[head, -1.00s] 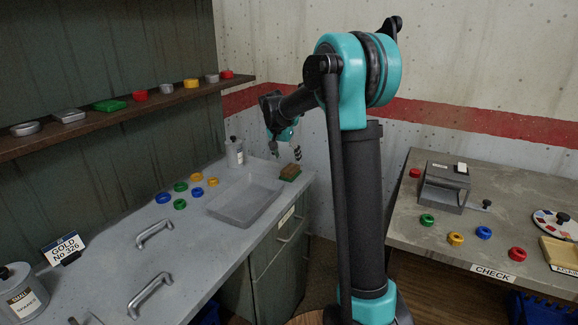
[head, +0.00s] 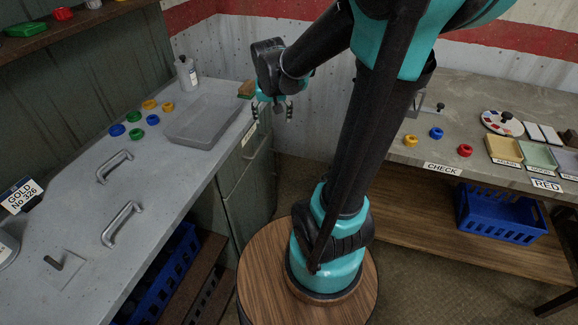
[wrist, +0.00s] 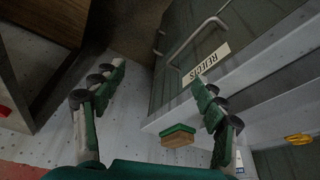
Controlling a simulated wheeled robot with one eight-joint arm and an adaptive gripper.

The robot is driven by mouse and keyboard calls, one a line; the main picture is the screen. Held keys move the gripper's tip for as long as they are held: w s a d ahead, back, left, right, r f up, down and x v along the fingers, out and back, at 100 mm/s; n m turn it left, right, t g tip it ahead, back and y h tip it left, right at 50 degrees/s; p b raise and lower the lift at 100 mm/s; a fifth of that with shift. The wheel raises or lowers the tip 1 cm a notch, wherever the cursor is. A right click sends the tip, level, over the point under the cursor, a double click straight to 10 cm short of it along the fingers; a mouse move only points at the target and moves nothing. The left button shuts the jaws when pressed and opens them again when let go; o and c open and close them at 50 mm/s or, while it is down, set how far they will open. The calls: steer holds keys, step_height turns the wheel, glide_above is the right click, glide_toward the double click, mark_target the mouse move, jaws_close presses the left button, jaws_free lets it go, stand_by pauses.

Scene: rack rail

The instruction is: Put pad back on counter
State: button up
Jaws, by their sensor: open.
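A small pad (head: 246,88), green on one face and tan-brown on the other, sits at the far right corner of the grey counter (head: 75,190). In the wrist view the pad (wrist: 178,138) lies low, near the right finger and below the fingertips, apart from both. My gripper (head: 272,109) is open and empty, with its fingers pointing down, just off the counter's right edge beside the pad. In the wrist view my gripper (wrist: 158,76) has its fingers wide apart with nothing between them.
A grey tray (head: 170,137) is sunk in or set on the counter near the pad, with a white bottle (head: 187,74) behind and several coloured rings to its left. Drawers with a REJECTS label (wrist: 206,66) are below. A second bench (head: 465,90) stands right.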

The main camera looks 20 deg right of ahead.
steer(key=s+f+n, duration=0.1)
steer(key=s+f, duration=0.3)
steer(key=s, duration=0.4)
steer(key=s+f+n+y, duration=0.1)
steer(key=s+f, duration=0.3)
steer(key=s, duration=0.3)
steer(key=shift+s+d+f+n, duration=0.3)
steer(key=shift+s+d+n, duration=0.05)
steer(key=shift+n, duration=0.05)
